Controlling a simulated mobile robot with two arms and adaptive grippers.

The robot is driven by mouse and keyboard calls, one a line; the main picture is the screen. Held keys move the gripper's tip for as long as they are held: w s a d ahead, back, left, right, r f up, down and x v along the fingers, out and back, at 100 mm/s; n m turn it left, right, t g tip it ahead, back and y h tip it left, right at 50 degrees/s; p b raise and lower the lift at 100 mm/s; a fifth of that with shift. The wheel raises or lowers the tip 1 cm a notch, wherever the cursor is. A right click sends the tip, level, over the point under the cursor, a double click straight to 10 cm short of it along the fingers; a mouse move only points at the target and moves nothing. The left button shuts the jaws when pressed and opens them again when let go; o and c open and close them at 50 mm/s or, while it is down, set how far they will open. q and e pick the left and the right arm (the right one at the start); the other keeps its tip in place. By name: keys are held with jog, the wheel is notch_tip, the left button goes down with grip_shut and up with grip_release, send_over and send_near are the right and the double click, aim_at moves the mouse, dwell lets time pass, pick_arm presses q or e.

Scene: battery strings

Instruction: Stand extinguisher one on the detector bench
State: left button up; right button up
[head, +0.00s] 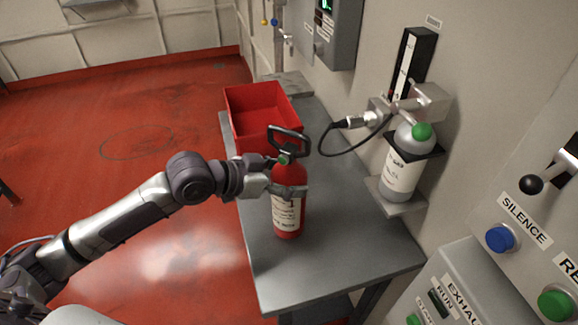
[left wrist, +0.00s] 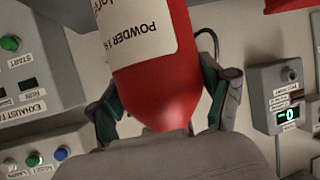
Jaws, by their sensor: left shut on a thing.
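A red fire extinguisher (head: 288,222) with a black handle and a white label is upright over the grey bench (head: 330,255). I cannot tell whether its base touches the top or is slightly above it. My left gripper (head: 285,190) is shut around its upper body from the left. In the left wrist view the extinguisher (left wrist: 150,85) fills the middle, its label reading "POWDER", with the fingers of my left gripper (left wrist: 160,108) on either side. Its number is not readable. My right gripper is not in view.
A red open bin (head: 262,100) stands on the bench's far end. A grey cylinder (head: 402,175) with a hose sits on a wall bracket at the right. Control panels (head: 515,255) with buttons are at the lower right. The bench's front part is clear.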

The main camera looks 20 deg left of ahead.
pick_arm(q)
jog(key=shift+r, duration=0.25)
jog(key=o, duration=1.6)
jog(key=shift+f, duration=0.3)
jog(key=shift+c, duration=0.2)
jog(key=shift+o, duration=0.8)
jog(key=shift+s, duration=0.15)
jog(key=shift+r, duration=0.15)
